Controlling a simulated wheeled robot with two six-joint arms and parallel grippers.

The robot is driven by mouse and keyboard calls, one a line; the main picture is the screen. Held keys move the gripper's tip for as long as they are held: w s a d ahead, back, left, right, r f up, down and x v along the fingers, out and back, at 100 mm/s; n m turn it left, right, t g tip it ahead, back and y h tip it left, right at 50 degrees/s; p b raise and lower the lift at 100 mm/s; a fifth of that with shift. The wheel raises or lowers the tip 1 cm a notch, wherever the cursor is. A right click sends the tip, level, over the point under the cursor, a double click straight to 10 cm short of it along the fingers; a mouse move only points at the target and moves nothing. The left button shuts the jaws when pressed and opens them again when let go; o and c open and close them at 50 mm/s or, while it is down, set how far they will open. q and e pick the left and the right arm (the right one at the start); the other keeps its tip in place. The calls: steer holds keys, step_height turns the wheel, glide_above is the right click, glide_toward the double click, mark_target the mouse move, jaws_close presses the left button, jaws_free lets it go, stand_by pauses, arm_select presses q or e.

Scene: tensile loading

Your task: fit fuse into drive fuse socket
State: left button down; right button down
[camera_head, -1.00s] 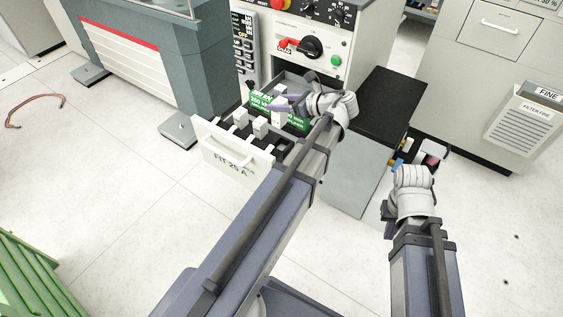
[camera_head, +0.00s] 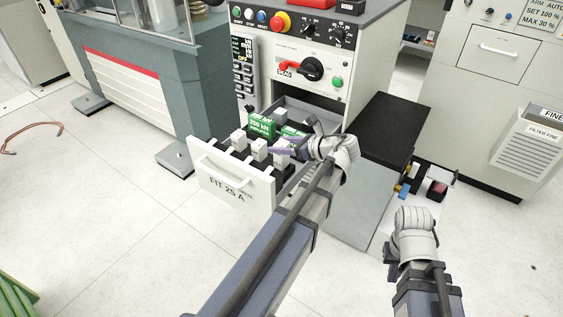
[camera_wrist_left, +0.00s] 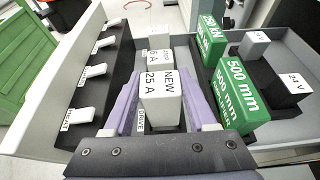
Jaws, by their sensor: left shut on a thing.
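The white fuse marked NEW 25 A (camera_wrist_left: 160,97) stands between the purple fingers of my left gripper (camera_wrist_left: 165,105), which is shut on it, in the left wrist view. A DRIVE label (camera_wrist_left: 141,121) shows just left of the fuse's lower part. The fuse's bottom and the drive socket are hidden, so I cannot tell whether it is seated. In the head view my left gripper (camera_head: 286,148) is over the open drawer, behind its white front (camera_head: 230,185) marked FIT 25 A. My right gripper (camera_head: 390,264) hangs at the lower right; its jaw opening is unclear.
Other white blocks (camera_wrist_left: 92,80) stand in a black strip along the drawer's left. More labelled fuses (camera_wrist_left: 160,60) stand beyond the held one. Green boxes, one marked 500 mm (camera_wrist_left: 237,92), lie close on the right. A black-topped cabinet (camera_head: 392,130) stands right of the drawer.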

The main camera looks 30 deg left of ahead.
arm_select(q)
steer(key=shift+f, duration=0.15)
step_height(320, 180, down, 3)
steer(key=b, duration=0.3)
steer(key=shift+f+b, duration=0.2)
steer(key=shift+b, duration=0.1)
